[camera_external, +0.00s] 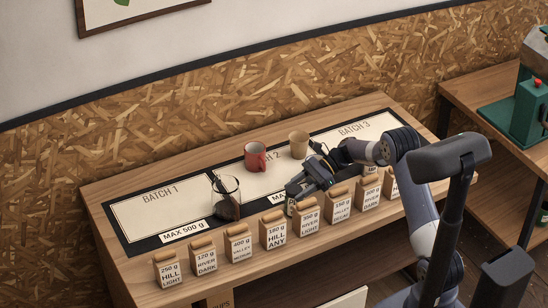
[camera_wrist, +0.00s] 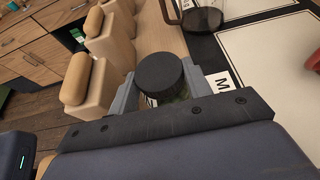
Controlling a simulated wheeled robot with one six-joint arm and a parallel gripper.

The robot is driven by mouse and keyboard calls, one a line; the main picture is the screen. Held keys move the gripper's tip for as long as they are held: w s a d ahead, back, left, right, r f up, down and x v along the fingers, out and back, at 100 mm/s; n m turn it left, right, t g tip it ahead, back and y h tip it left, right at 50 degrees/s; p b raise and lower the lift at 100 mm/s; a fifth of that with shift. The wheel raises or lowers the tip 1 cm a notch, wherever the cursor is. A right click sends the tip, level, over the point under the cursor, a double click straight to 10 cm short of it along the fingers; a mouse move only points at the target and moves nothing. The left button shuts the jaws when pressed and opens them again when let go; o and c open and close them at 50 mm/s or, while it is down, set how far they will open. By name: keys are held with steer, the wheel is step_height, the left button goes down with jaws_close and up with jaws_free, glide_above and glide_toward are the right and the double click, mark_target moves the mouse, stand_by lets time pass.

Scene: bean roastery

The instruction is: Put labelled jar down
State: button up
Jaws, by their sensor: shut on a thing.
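The labelled jar shows in the wrist view as a round black lid (camera_wrist: 160,73) over a small glass body. My gripper (camera_wrist: 162,92) is shut on it, with one grey finger on each side. In the external view my gripper (camera_external: 296,188) reaches in from the right and points down at the front strip of the table. The jar (camera_external: 290,208) is partly hidden there, just behind the row of labelled boxes. It looks upright. I cannot tell whether its base touches the table. Its label is not readable.
Several wooden-topped boxes (camera_external: 273,232) line the table's front edge, close to the jar. A glass with dark contents (camera_external: 226,199) stands to the left, a red mug (camera_external: 255,157) and a tan cup (camera_external: 299,144) behind. The BATCH 1 panel (camera_external: 155,218) is mostly clear.

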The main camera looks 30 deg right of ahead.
steer(key=shift+f, duration=0.15)
steer(key=o, duration=1.1)
steer(key=shift+r, duration=0.2)
steer(key=b+v, duration=0.1)
steer(key=v, duration=1.1)
steer(key=shift+b, duration=0.3)
steer(key=shift+f, duration=0.1)
